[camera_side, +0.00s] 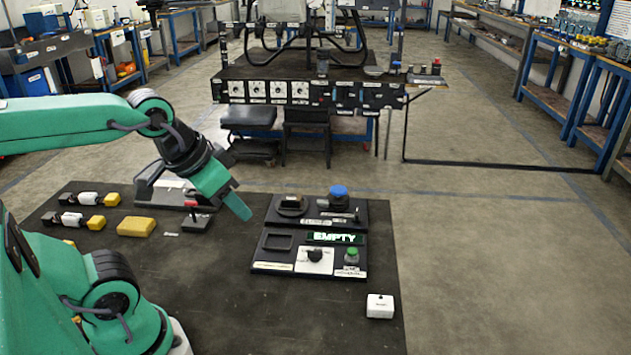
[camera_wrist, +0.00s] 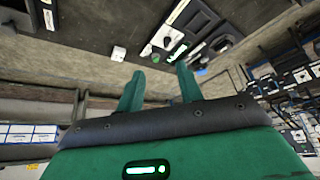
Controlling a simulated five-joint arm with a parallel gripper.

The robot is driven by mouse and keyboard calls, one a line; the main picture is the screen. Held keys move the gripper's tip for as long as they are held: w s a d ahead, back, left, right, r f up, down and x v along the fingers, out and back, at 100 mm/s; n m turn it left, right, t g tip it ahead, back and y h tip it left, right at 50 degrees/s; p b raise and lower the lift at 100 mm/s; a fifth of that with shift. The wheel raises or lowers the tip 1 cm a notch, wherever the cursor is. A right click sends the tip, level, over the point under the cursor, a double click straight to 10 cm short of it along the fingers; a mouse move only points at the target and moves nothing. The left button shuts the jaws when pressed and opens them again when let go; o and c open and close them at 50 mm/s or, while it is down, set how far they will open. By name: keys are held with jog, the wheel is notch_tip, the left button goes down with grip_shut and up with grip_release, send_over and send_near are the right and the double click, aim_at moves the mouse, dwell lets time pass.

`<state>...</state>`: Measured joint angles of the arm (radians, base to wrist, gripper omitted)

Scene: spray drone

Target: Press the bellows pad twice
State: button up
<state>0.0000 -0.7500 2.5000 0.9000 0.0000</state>
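My gripper (camera_side: 246,215) hangs above the dark mat, just left of the control panels, pointing down and right. In the wrist view its two green fingers (camera_wrist: 160,70) are apart with nothing between them. The rear panel (camera_side: 316,219) carries a dark round piece (camera_side: 291,203), a blue-topped knob (camera_side: 338,192) and a small lever. The front panel (camera_side: 261,266) has a dark square recess (camera_side: 276,242), a display (camera_side: 335,238) reading "EMPTY", a black knob (camera_side: 315,254) and a green button (camera_side: 352,254). I cannot tell for certain which part is the bellows pad.
A yellow block (camera_side: 136,226), a red-topped lever (camera_side: 195,213) and small yellow-ended bottles (camera_side: 89,198) lie left. A large drone rig (camera_side: 300,85) stands behind.

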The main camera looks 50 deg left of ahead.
jog(key=shift+c, duration=0.3)
jog(key=shift+w+r, duration=0.1)
jog(key=c, duration=0.7)
jog(key=shift+w+r, duration=0.1)
grip_shut()
jog(key=w+a+r+m+g, duration=0.15)
jog(key=w+r, duration=0.25)
jog(key=w, duration=0.6)
jog(key=w+a+r+m+g, duration=0.1)
jog(key=w+a+r+m, duration=0.25)
jog(key=w, duration=0.65)
jog(key=w+a+f+m+g, duration=0.1)
jog(key=w+a+f, duration=0.3)
jog(key=w, duration=0.4)
jog(key=w+a+f+m+g, duration=0.2)
jog(key=w+a+f+m, duration=0.1)
jog(key=w+a+f, duration=0.2)
jog(key=shift+w+f, duration=1.15)
jog(key=shift+w, duration=0.95)
